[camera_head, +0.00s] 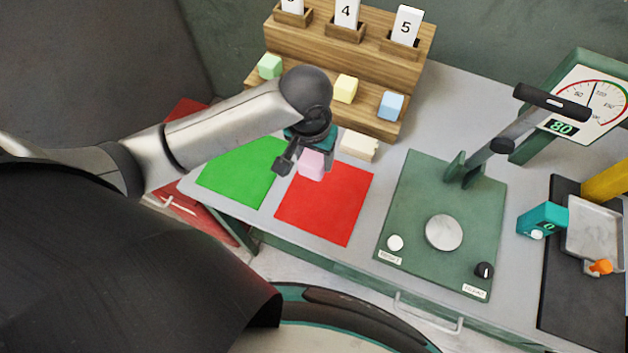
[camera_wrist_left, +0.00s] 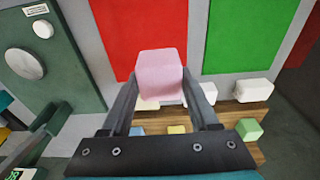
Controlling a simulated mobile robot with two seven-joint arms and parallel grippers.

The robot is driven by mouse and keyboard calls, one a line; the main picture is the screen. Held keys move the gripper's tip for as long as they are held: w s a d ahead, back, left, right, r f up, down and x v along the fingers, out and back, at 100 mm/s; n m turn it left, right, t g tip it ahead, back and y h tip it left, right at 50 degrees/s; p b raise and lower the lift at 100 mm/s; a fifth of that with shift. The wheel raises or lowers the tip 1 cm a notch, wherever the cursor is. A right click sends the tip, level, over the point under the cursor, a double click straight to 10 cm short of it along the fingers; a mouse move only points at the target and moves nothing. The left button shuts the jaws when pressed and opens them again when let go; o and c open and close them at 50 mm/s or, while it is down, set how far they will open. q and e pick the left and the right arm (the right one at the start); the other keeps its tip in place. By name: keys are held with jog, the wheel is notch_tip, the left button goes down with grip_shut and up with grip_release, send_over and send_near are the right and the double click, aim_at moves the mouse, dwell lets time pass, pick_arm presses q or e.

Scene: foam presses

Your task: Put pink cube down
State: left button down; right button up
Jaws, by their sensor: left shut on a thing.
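The pink cube (camera_head: 311,164) is between the fingers of my left gripper (camera_head: 298,163), which is shut on it. In the head view it shows over the back left part of the red mat (camera_head: 335,210), near the green mat (camera_head: 243,172). In the left wrist view the pink cube (camera_wrist_left: 160,72) sits between the two fingertips (camera_wrist_left: 160,85), and the red mat (camera_wrist_left: 140,30) lies beyond it. I cannot tell whether the cube touches the mat. My right gripper is not in view.
A wooden stepped rack (camera_head: 345,50) stands at the back with green, yellow and blue cubes and number cards. A cream block (camera_head: 358,145) lies behind the red mat. A green press (camera_head: 440,225) stands to the right, with a dial gauge (camera_head: 590,95) behind.

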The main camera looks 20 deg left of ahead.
pick_arm(q)
notch_tip(320, 180, down, 11)
jog(key=shift+r+b, duration=0.2)
jog(key=shift+b, duration=0.7)
jog(key=shift+f, duration=0.15)
jog(key=shift+c, duration=0.7)
grip_release()
jog(key=r+p, duration=0.1)
jog(key=r, duration=0.3)
jog(key=s+r, duration=0.1)
jog(key=r, duration=0.3)
jog(key=r+p, duration=0.1)
jog(key=r, duration=0.3)
jog(key=shift+s+r+p, duration=0.1)
jog(key=shift+s+p, duration=0.1)
jog(key=shift+p, duration=0.1)
